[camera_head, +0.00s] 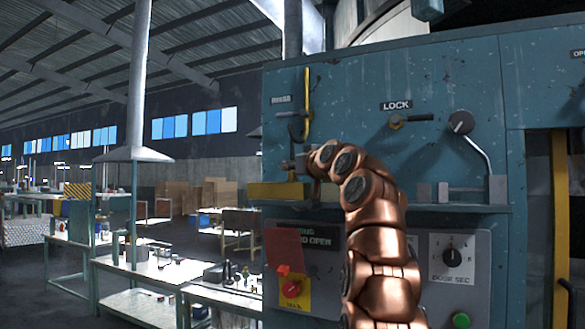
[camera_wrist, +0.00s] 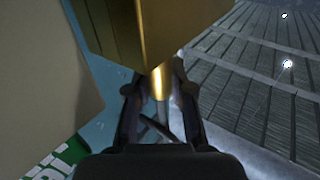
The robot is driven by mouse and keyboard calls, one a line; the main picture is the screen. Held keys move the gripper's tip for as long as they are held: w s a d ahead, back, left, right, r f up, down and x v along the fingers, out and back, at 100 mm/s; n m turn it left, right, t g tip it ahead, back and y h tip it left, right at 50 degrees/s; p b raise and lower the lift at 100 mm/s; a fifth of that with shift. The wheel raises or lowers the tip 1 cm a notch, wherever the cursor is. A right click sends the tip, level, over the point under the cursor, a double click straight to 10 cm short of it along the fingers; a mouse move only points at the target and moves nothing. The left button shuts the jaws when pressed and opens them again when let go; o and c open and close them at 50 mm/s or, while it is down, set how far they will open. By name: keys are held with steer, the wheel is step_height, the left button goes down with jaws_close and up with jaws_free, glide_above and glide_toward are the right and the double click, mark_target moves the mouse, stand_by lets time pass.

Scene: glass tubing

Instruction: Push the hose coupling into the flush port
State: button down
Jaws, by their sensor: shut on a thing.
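My gripper (camera_wrist: 155,84) shows in the wrist view with its two dark fingers on either side of a narrow brass cylinder, apparently the hose coupling (camera_wrist: 158,83). A grey stem or hose runs back from it between the fingers. The cylinder meets or overlaps the underside of a large brass block (camera_wrist: 145,35); I cannot tell whether it is inside or only against it. In the head view my gripper (camera_head: 302,166) is small and partly hidden by my copper arm, just above the brass block (camera_head: 276,191) on the blue machine. I cannot make out the flush port opening.
The blue machine (camera_head: 350,110) carries a LOCK handle (camera_head: 408,119), a lever with a black knob (camera_head: 461,122), a red switch (camera_head: 291,287) and a dial (camera_head: 452,258). A ledge (camera_head: 455,208) crosses its front. Benches (camera_head: 155,268) stand at left.

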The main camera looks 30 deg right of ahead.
steer(key=c, duration=0.9)
jaws_free()
steer(key=shift+c, duration=0.2)
